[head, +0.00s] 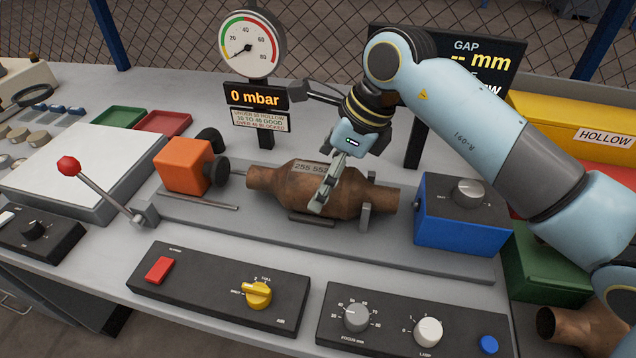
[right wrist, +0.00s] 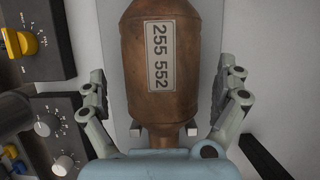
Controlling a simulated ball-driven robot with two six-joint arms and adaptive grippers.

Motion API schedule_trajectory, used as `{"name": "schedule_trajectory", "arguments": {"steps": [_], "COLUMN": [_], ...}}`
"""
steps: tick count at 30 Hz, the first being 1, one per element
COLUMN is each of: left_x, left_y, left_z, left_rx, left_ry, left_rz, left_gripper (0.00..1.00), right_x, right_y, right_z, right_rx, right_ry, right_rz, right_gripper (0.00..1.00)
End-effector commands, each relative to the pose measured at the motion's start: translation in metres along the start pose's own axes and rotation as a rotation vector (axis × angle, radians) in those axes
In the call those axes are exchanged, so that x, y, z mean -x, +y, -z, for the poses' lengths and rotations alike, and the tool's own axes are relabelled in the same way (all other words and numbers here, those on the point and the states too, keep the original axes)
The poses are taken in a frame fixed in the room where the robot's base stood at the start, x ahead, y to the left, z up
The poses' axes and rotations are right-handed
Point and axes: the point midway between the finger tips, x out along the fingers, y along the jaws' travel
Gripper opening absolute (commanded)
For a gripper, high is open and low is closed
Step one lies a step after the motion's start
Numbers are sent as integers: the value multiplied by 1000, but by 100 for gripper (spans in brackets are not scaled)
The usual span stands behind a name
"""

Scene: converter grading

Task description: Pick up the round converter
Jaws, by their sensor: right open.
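The round converter (head: 279,188), a rusty brown barrel with narrower pipe ends, lies sideways on grey supports on the bench fixture. Its label reads 255 552; the converter also fills the middle of the right wrist view (right wrist: 160,105). My right gripper (head: 326,198) reaches down over it from above. Its two fingers are spread in the right wrist view (right wrist: 168,92), one on each side of the body, with a visible gap at both sides. The near finger covers part of the converter in the head view. My left gripper is not in view.
An orange block (head: 183,167) with a black knob stands left of the converter, and a blue box (head: 460,225) stands right. A pressure gauge (head: 249,47) reading 0 mbar rises behind. Control panels (head: 215,290) line the front. A brown pipe-like piece (head: 585,330) lies at lower right.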

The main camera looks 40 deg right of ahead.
Motion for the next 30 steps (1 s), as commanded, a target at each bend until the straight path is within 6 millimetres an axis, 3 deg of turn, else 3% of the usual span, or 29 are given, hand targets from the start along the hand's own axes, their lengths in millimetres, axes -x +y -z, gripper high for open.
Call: {"name": "schedule_trajectory", "arguments": {"steps": [9,17,30], "left_x": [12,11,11], "left_y": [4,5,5], "left_z": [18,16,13], "left_rx": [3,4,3], "left_ry": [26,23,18], "left_rz": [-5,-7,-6], "left_gripper": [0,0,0], "right_x": [-42,-45,-45], "right_y": [-2,-3,-2], "right_z": [2,3,3], "right_rx": [-2,0,-1], "right_ry": [0,1,0], "right_rz": [-2,-1,-2], "right_gripper": [100,99,41]}}
